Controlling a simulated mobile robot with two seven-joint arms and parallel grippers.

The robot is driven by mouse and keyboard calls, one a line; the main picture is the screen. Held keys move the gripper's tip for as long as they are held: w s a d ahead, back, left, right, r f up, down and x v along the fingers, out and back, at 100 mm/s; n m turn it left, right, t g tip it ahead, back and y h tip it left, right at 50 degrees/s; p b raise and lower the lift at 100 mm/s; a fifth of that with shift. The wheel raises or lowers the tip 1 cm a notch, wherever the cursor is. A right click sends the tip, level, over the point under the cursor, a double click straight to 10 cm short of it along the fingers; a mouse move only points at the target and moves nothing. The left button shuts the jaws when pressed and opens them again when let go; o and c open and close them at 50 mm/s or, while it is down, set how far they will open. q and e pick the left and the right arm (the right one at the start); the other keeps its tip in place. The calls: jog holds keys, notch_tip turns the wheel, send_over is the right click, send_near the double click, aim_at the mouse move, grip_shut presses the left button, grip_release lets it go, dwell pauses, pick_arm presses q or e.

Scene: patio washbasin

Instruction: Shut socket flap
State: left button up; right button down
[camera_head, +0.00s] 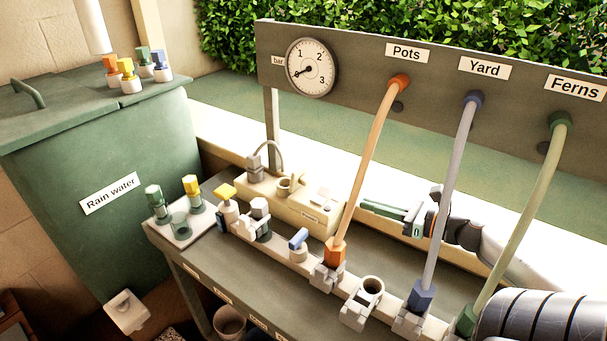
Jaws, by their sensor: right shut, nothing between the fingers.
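A cream socket box (272,196) stands on the bench behind the row of fittings. A grey plug (254,164) with a looped cable is at its left end. Beside it is a round socket opening (284,186), with a small raised piece at its right that looks like the flap standing open. A pale lever or cover (321,195) is at the box's right end. My right gripper (368,208) comes from the right, low over the bench. Its fingers are shut and empty, pointing left at the box's right side, apart from the flap. My left gripper is not in view.
A rail of valves and couplings runs in front, with an orange hose (365,165), a blue-grey hose (452,190) and a green hose (525,215) rising to the panel (430,93). A pressure gauge (311,67) is above. A green rainwater bin (110,225) stands left.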

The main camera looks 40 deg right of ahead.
aim_at(325, 196)
jog(key=x, duration=0.8)
jog(key=r+x, duration=0.1)
jog(key=x, duration=0.3)
jog(key=shift+w, duration=0.35)
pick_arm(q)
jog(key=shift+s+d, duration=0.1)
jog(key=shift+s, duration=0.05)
pick_arm(e)
jog(key=shift+w+a, duration=0.25)
jog(key=shift+w, duration=0.4)
jog(key=shift+r, duration=0.1)
jog(key=shift+d+r+p, duration=0.1)
jog(key=shift+r+p, duration=0.1)
jog(key=shift+p, duration=0.3)
jog(key=shift+w+g, duration=0.1)
jog(key=shift+g, duration=0.2)
pick_arm(q)
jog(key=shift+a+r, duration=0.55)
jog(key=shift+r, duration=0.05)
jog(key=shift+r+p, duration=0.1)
jog(key=shift+p, duration=0.2)
pick_arm(e)
jog(key=shift+r, duration=0.1)
